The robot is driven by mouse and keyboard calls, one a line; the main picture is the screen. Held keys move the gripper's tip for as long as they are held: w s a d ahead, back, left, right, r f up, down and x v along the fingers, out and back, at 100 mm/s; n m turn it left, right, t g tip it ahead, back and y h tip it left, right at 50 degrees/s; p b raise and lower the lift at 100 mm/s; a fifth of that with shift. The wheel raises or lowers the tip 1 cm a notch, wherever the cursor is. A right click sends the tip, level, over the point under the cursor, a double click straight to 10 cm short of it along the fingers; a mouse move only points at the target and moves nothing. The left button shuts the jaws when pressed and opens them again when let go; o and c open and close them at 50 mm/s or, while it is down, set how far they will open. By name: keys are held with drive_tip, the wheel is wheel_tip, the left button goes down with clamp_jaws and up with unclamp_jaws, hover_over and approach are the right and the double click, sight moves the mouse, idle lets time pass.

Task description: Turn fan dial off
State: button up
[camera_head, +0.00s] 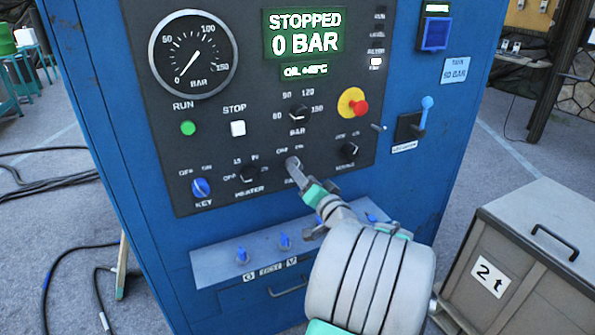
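The blue cabinet has a dark control panel (215,120). A dial with OFF and ON marks sits low in the middle of the panel, and my gripper (299,176) is right in front of it. The gripper covers most of this dial and its lower label, so I cannot read its name or see where it points. I cannot tell if the fingers touch the dial or are closed on it. A similar black dial (349,150) stands to the right, and the black HEATER dial (249,173) to the left. The display (304,34) reads STOPPED, 0 BAR.
Close by are the blue key switch (201,188), the black BAR knob (299,113), the red emergency button (361,107) and a blue lever (425,112). Blue valve handles (285,242) sit on a ledge below. A grey 2 t box (535,240) stands at right.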

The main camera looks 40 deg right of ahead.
drive_tip(key=x, duration=0.4)
drive_tip(key=shift+w, duration=0.1)
clamp_jaws()
idle(0.5)
